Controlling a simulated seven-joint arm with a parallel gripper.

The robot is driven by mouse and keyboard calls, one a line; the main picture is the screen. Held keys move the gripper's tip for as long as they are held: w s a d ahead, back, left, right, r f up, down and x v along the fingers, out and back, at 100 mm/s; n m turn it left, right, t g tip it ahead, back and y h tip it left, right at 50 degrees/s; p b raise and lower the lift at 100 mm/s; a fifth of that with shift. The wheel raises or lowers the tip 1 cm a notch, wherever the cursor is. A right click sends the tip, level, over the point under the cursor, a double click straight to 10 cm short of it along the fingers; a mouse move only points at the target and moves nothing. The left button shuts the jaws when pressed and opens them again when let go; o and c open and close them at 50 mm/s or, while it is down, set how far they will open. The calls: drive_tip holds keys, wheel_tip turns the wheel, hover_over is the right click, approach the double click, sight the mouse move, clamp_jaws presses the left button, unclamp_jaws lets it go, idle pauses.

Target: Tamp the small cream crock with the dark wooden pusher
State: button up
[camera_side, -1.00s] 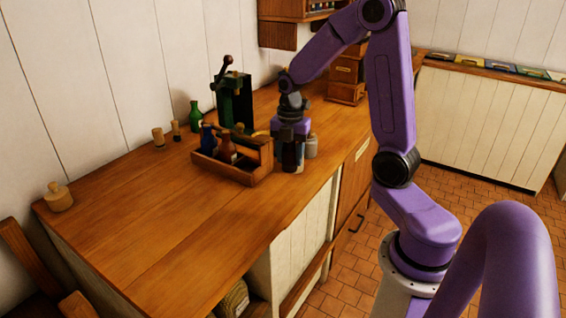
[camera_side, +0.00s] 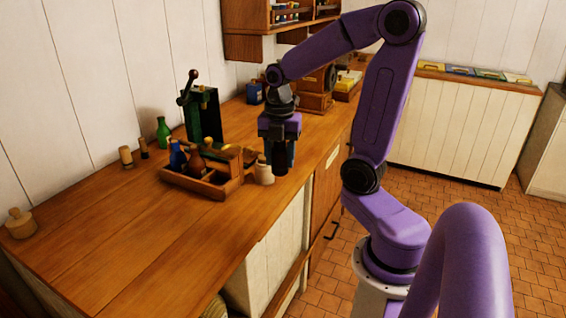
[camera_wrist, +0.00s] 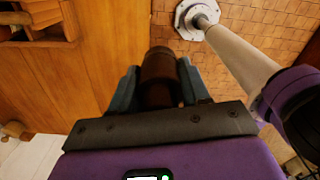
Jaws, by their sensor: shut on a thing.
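My gripper (camera_side: 281,160) is shut on the dark wooden pusher (camera_side: 281,168). The pusher hangs roughly upright, its lower end above the counter or close to it; the gap is hard to judge. In the wrist view the pusher's dark round body (camera_wrist: 160,72) is pinched between the two blue-grey fingers. A small cream crock (camera_side: 264,174) stands on the counter just left of the pusher in the side view, partly covered by the gripper. The pusher is not seen inside it. The crock cannot be made out in the wrist view.
A wooden bottle rack (camera_side: 210,189) stands just left of the crock, with a green press (camera_side: 203,115) and green bottle (camera_side: 163,132) behind. Small wooden items (camera_side: 126,157) stand by the wall. Drawers (camera_side: 316,102) stand behind.

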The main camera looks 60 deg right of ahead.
drive_tip(key=w+d+r, duration=0.1)
drive_tip(key=w+d, duration=1.1)
drive_tip(key=d, duration=0.1)
drive_tip(key=shift+s+a+f, duration=0.1)
drive_tip(key=shift+f, duration=1.15)
drive_tip(key=shift+a+f, duration=0.1)
drive_tip(key=shift+f, duration=1.15)
drive_tip(key=shift+f, duration=1.05)
idle(0.3)
wheel_tip(320, 180, up, 7)
idle(0.9)
idle(0.5)
